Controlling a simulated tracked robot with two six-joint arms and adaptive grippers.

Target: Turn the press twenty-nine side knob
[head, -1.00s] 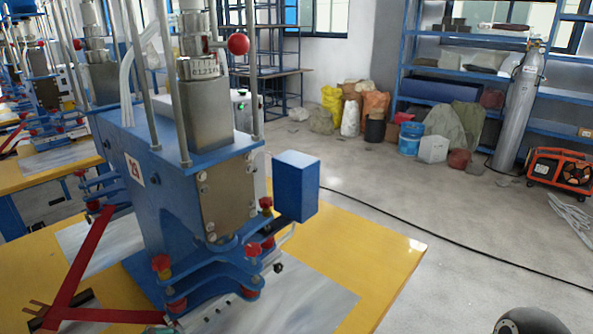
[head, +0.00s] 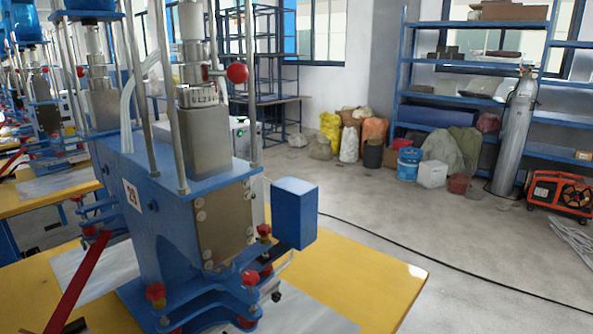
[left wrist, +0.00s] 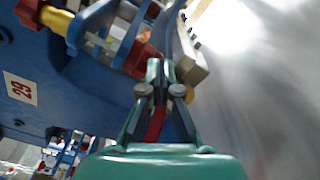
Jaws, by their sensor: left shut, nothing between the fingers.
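The blue press bears a plate reading 29 (head: 132,195), which also shows in the left wrist view (left wrist: 20,89). Several red knobs sit on its lower clamp, among them a front-left knob (head: 155,291) and a right knob (head: 264,230). A red ball (head: 237,73) is on its upper part. I cannot tell which one is the side knob. In the left wrist view, my left gripper (left wrist: 160,68) is shut and empty, its tips close beside a red knob (left wrist: 143,60). Contact is unclear. Neither gripper shows in the head view.
A blue box (head: 294,213) juts from the press's right side. A yellow table (head: 385,285) carries the press. A black cable (head: 400,248) crosses the open floor. Shelves, sacks, a gas cylinder (head: 515,130) and an orange machine (head: 560,192) stand at the back.

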